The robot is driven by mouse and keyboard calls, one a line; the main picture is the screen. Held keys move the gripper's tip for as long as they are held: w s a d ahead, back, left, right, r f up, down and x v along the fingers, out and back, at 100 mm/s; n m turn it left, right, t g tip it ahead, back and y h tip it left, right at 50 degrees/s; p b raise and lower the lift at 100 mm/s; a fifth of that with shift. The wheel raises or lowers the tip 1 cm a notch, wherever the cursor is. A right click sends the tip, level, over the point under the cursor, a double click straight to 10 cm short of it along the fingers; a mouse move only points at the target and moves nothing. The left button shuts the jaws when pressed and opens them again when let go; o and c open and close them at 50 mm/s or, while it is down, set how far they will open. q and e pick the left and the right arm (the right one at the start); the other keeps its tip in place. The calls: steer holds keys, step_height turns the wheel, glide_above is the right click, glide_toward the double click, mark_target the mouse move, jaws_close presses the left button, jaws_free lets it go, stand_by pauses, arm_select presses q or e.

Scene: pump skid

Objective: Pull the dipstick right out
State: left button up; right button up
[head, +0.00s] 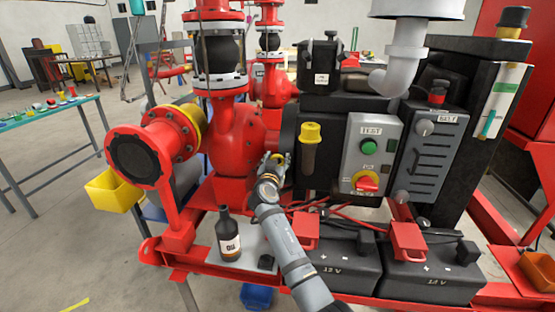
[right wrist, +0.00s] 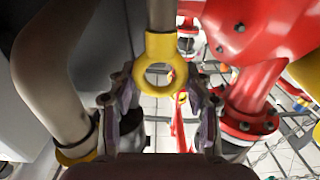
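The dipstick's yellow ring handle (right wrist: 160,42) shows in the right wrist view, with a grey shaft or tube (right wrist: 161,14) running from it to the top edge. My right gripper (right wrist: 161,84) is open, with one finger on each side of the ring and visible gaps between. In the head view my right gripper (head: 273,161) is in front of the engine, left of the yellow filler cap (head: 310,131). There the ring shows only as a bit of yellow between the fingers, mostly hidden. My left gripper is not in view.
The bent filler tube (right wrist: 52,75) runs close beside the gripper in the right wrist view. A red pump (head: 235,138) stands left of it in the head view. Below are an oil bottle (head: 229,238) and black batteries (head: 345,268). A control box (head: 368,155) is at right.

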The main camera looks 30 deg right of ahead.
jaws_close()
step_height(320, 180, up, 9)
steer(key=p, duration=0.3)
steer(key=shift+w+f, duration=0.1)
steer(key=shift+f, duration=0.05)
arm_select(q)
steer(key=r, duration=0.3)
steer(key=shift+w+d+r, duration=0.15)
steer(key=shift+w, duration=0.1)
arm_select(e)
steer(key=o, duration=0.8)
jaws_free()
steer(key=shift+o, duration=0.2)
